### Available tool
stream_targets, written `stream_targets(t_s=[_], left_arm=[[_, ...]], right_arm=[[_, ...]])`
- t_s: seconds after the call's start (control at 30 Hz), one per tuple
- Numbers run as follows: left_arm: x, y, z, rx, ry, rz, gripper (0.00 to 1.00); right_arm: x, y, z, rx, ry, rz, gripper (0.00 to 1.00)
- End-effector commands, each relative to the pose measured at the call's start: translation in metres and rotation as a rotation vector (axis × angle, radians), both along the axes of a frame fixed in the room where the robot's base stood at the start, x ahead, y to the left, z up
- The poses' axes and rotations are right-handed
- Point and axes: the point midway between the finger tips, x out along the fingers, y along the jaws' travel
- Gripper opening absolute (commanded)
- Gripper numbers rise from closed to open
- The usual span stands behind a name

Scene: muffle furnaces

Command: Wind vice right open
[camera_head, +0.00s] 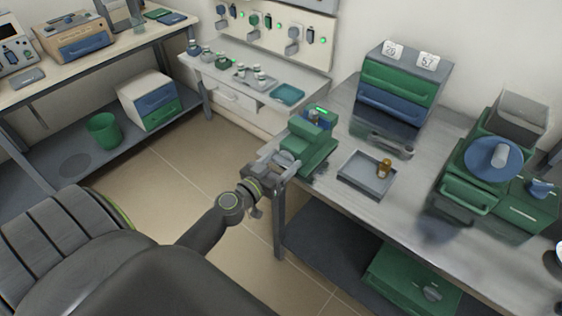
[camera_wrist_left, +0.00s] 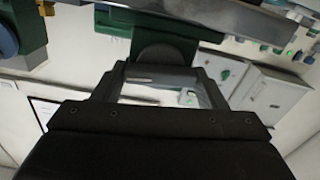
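The green vice (camera_head: 308,145) is at the left front corner of the grey bench. In the left wrist view its green body (camera_wrist_left: 165,30) is at the top, with a dark round part (camera_wrist_left: 160,57) below it. My left gripper (camera_head: 272,170) is at the vice's near end, close against it. In the left wrist view its fingers (camera_wrist_left: 160,80) stand apart, with a grey bar across the gap between them. I cannot tell whether they press on the bar. My right gripper is not in view.
A grey tray (camera_head: 366,180) with a small brown bottle (camera_head: 384,168) lies right of the vice. A green-and-blue drawer unit (camera_head: 403,85) stands behind. A green machine (camera_head: 490,190) is at the right. Open floor (camera_head: 190,170) lies left of the bench.

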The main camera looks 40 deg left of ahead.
Motion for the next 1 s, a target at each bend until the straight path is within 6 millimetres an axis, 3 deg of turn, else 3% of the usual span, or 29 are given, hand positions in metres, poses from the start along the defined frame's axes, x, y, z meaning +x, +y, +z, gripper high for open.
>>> stream_targets(t_s=[0.03, 0.2, 0.57, 1.0], left_arm=[[-0.0001, 0.0000, 0.0000, 0.000, 0.000, 0.000, 0.59], [-0.0002, 0.0000, 0.0001, 0.000, 0.000, 0.000, 0.39], [-0.0003, 0.0005, -0.0003, -0.066, 0.005, 0.000, 0.39], [-0.0001, 0.0022, -0.0009, -0.417, 0.032, 0.000, 0.39]], right_arm=[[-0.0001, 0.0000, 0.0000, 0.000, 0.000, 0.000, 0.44], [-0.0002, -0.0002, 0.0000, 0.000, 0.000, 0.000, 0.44], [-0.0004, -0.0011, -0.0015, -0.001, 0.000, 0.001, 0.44], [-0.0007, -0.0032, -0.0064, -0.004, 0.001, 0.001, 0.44]])
